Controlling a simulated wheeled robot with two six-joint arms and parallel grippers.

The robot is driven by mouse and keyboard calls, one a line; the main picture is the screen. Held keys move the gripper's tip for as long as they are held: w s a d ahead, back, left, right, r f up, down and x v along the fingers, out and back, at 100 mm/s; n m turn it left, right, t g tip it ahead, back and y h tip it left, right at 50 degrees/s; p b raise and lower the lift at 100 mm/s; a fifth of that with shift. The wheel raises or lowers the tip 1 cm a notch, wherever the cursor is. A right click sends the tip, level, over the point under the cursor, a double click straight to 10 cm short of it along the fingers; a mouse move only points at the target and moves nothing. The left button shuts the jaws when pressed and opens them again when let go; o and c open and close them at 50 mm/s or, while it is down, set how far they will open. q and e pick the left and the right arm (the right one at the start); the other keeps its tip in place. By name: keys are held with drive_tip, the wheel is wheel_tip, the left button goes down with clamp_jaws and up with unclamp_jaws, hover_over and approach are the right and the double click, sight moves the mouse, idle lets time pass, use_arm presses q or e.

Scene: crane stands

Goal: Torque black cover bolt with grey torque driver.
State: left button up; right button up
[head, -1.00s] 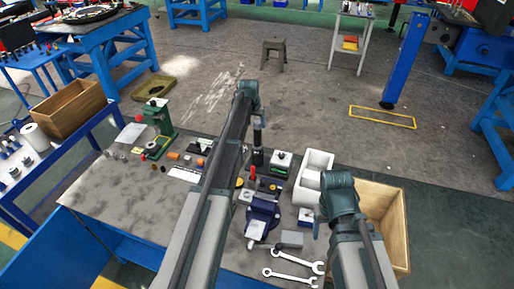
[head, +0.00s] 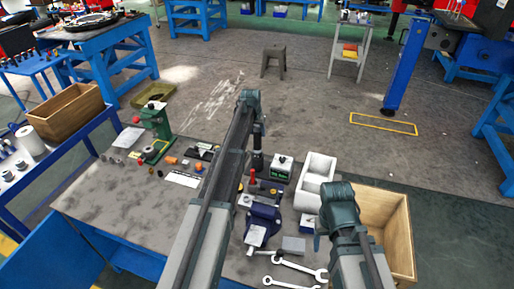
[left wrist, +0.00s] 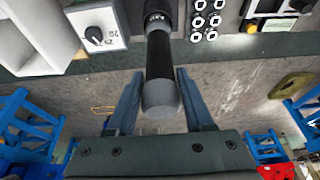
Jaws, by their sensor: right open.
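The torque driver, with a black grip and grey end cap, points toward the camera in the left wrist view (left wrist: 160,78). It also shows as a dark upright cylinder in the head view (head: 257,162). My left gripper (left wrist: 161,75) has one finger on each side of the grip; whether they touch it is unclear. A black part, possibly the cover (head: 266,187), sits at the blue vise (head: 264,213); its bolt is too small to make out. My right gripper (head: 318,236) is open, low beside the vise, its fingers mostly hidden by my arm.
A dial box (left wrist: 97,32) and white bins (head: 316,172) stand beside the driver. A wooden crate (head: 401,235) is at the right. Two wrenches (head: 298,268) lie in front. A green press (head: 155,128) stands at the left.

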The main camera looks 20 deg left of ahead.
use_arm(q)
clamp_jaws()
drive_tip(key=shift+w+r, duration=0.1)
drive_tip(key=shift+r+p, duration=5.6)
drive_tip(key=shift+p, duration=0.1)
